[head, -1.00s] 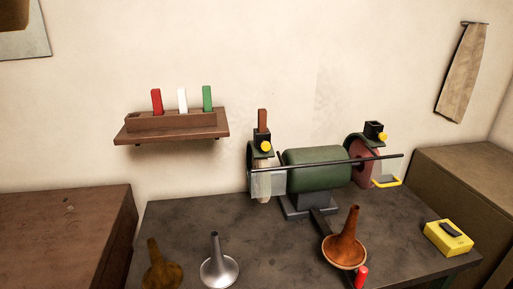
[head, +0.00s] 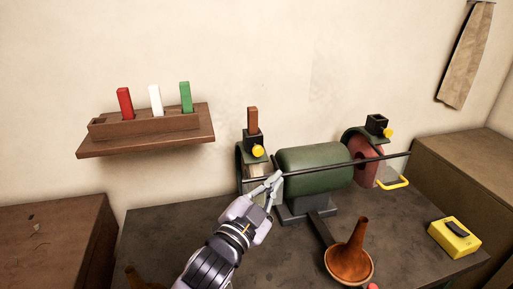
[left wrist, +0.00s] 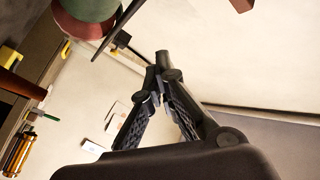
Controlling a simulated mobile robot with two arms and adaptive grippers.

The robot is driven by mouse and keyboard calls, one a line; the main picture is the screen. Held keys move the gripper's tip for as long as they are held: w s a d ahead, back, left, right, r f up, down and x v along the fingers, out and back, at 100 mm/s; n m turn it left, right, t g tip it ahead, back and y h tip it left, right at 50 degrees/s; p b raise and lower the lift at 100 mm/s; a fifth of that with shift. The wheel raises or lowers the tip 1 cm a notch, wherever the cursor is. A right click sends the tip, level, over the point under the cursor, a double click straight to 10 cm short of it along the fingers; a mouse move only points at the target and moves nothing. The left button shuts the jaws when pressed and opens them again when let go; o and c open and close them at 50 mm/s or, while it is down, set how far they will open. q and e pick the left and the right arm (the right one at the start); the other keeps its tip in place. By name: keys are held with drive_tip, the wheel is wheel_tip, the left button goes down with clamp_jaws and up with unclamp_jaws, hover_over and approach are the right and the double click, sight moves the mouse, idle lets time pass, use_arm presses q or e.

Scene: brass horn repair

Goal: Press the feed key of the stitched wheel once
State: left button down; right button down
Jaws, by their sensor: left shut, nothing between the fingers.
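The grinder with a green motor body (head: 314,168) stands on the dark bench, with a wheel at each end. The left wheel is mostly hidden by its guard and my arm; its stitching cannot be made out. A yellow round key (head: 257,151) sits on the black holder above it, with a brown bar (head: 252,120) upright in the holder. A second yellow key (head: 388,133) is above the red right wheel (head: 368,166). My left gripper (head: 274,181) is shut and empty, below and right of the left key, apart from it in the picture. Its closed fingers show in the left wrist view (left wrist: 161,60).
A dark rod (head: 335,165) runs across the grinder's front. A copper bell (head: 349,262) and a yellow box (head: 454,237) are on the bench. A wall shelf (head: 146,143) holds red, white and green bars. The wall above the grinder is clear.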

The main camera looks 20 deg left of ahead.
sight(258, 151)
use_arm(q)
drive_tip(key=shift+s+d+r, duration=0.1)
drive_tip(key=shift+s+r, duration=0.05)
drive_tip(key=shift+r, duration=0.2)
drive_tip(key=shift+w+a, duration=0.8)
drive_tip(key=shift+w, duration=0.45)
drive_tip(key=shift+w+a, duration=0.85)
drive_tip(key=shift+w, duration=0.35)
drive_tip(key=shift+w+a, duration=0.8)
drive_tip(key=shift+w, duration=0.45)
drive_tip(key=shift+w+a, duration=0.1)
drive_tip(key=shift+w, duration=0.05)
drive_tip(key=shift+w+a, duration=0.15)
drive_tip(key=shift+w, duration=0.05)
